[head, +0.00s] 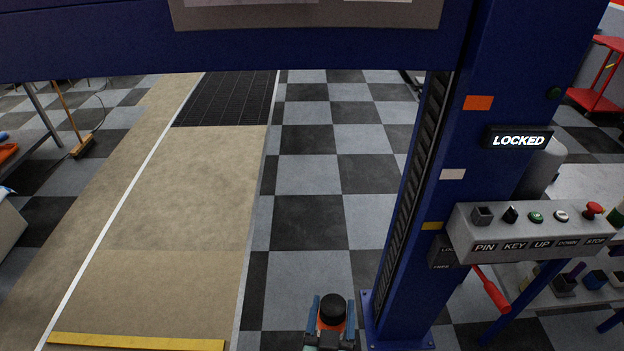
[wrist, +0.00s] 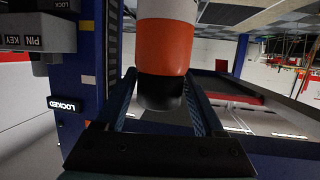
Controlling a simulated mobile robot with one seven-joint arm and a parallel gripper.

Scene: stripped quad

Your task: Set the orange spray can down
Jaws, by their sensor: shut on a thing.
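The orange spray can (wrist: 163,46) is between the two fingers of my gripper (wrist: 163,105) in the wrist view. It has an orange band, a white part and a black cap, and the fingers are shut on it. In the head view my gripper (head: 331,325) is at the bottom centre, with the can's black cap (head: 332,305) up and a bit of orange showing below it. The can's lower part is hidden in the head view. I cannot see any surface touching it.
A blue lift post (head: 415,210) stands close on the right, with a control box (head: 535,232) of buttons and a red lever (head: 492,290). A shelf with small items (head: 590,280) is behind. Checkered floor (head: 310,220) and a tan strip (head: 180,190) are open ahead. A blue crossbeam (head: 230,45) spans the top.

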